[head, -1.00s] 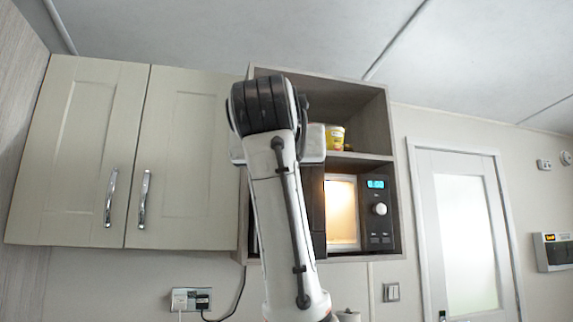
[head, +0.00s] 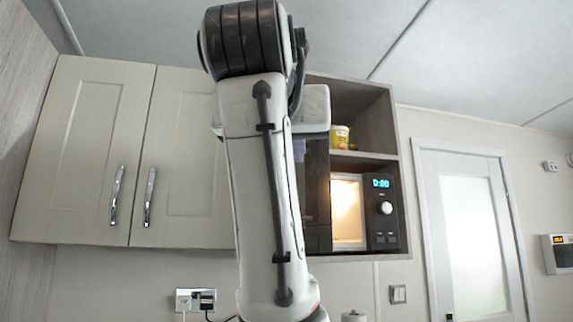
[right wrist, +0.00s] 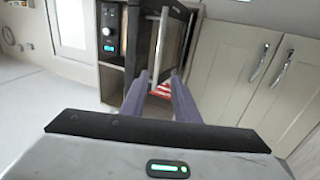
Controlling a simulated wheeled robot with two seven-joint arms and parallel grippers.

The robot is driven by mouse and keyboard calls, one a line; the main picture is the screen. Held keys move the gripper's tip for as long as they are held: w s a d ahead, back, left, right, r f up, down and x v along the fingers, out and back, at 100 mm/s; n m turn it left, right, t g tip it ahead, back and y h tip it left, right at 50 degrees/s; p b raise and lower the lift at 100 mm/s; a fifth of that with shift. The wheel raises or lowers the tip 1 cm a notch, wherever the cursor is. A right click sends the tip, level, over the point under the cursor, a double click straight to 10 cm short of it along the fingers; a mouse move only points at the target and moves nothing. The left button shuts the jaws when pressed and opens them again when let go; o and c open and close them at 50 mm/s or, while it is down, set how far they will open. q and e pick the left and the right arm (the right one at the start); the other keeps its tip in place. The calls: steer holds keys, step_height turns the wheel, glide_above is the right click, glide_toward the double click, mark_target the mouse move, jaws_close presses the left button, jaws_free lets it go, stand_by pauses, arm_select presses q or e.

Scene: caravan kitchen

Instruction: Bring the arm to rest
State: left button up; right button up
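My right arm (head: 262,200) rises through the middle of the head view, in front of the cabinets. It hides most of its own gripper there. In the right wrist view the right gripper (right wrist: 159,78) shows two purple fingers standing apart with a gap between them, and I see nothing held. The fingers point toward the shelf unit with the microwave, and their distance from it is hard to tell. My left gripper is not in view.
The microwave (head: 385,228) has a lit interior and its dark door (head: 316,195) stands open beside my arm. A yellow tub (head: 340,137) is on the shelf above. Closed wall cabinets (head: 85,150) are at left; a white door (head: 470,235) is at right.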

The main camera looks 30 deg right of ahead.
steer(key=shift+s+a, duration=0.3)
steer(key=shift+s, duration=0.15)
